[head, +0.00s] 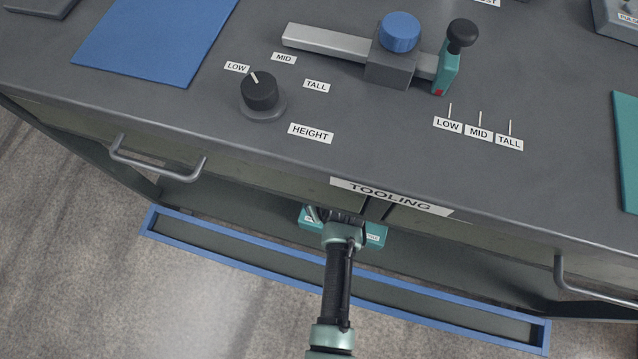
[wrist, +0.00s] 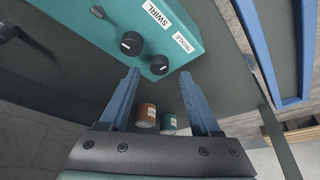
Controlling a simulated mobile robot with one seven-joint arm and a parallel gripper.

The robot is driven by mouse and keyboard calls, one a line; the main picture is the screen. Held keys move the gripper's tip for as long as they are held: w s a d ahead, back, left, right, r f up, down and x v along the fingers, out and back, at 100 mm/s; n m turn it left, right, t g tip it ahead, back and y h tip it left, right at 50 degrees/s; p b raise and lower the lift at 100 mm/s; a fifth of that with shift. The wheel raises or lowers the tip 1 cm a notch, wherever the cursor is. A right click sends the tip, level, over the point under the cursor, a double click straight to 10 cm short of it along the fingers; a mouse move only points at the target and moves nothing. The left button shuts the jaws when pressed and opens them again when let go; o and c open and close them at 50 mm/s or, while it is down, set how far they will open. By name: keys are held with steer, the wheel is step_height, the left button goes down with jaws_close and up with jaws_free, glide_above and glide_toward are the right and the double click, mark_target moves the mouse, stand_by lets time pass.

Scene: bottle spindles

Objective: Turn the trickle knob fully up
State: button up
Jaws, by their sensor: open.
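In the wrist view a teal box carries black knobs and white labels. The trickle knob (wrist: 159,65) is the black knob nearest the TRICKLE label (wrist: 182,42), with a small white mark on its face. My gripper (wrist: 160,74) is open, its two blue fingers apart with the trickle knob seen between their tips. I cannot tell whether the tips reach around it. In the head view my gripper (head: 343,222) is below the TOOLING edge, in front of the teal box (head: 376,235); the knobs are hidden there.
The SWIRL knob (wrist: 131,43) sits close beside the trickle knob. A brown can (wrist: 146,115) and a teal can (wrist: 168,123) show between the fingers. The cabinet top with its HEIGHT knob (head: 260,92) overhangs above. A blue-rimmed ledge (head: 250,258) runs along the bottom.

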steer(key=shift+b+x, duration=0.5)
steer(key=shift+x, duration=1)
steer(key=shift+c, duration=0.3)
jaws_close()
